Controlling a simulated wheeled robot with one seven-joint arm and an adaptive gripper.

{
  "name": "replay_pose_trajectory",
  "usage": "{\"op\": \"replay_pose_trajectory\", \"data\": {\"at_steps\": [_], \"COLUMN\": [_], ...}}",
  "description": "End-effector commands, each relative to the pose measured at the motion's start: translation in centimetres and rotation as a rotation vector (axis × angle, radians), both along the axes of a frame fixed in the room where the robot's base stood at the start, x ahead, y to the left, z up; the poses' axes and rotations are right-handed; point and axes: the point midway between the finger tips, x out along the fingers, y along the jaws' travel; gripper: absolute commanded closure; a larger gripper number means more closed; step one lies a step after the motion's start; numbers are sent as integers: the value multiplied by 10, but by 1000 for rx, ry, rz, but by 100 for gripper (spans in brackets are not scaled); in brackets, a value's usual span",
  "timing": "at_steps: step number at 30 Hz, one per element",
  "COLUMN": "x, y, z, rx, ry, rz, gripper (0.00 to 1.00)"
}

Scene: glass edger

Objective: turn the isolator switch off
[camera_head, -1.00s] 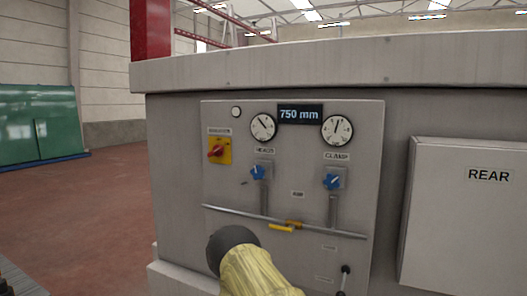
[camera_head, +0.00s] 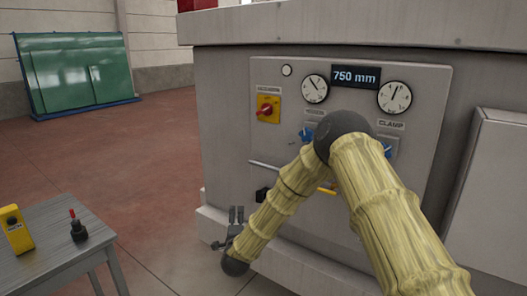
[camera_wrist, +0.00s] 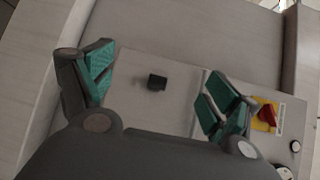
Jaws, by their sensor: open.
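The isolator switch (camera_head: 266,110) is a red knob on a yellow plate, at the upper left of the grey control panel (camera_head: 350,74). Its red handle looks slanted. It also shows in the wrist view (camera_wrist: 266,116) at the right, just outside the finger on that side. My gripper (camera_head: 236,215) is low in the head view, below and left of the switch and clear of it. In the wrist view my gripper (camera_wrist: 155,82) has its green-padded fingers wide apart, with nothing held between them.
Two gauges, a 750 mm display (camera_head: 356,76) and blue knobs (camera_head: 306,134) share the panel. My arm hides part of it. A black block (camera_wrist: 157,82) shows between the fingers in the wrist view. A grey table (camera_head: 62,240) with a yellow device stands at left. Red floor lies open behind.

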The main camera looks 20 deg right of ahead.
Motion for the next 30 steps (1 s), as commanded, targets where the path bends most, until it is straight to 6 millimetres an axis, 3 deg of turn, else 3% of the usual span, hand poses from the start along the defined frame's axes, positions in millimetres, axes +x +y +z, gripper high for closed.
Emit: {"op": "replay_pose_trajectory", "data": {"at_steps": [1,6,9,12,15,18,30], "x": [24,73,86,92,94,95,132], "y": [-9,-42,-61,-78,-87,-92,-124], "z": [51,189,253,298,324,335,356], "rx": [85,369,503,600,658,682,684], "ry": [-102,-423,-579,-698,-768,-797,-801], "rz": [-57,-209,-269,-309,-331,-338,-340], "gripper": [11,11,11,11,11,11,11]}}
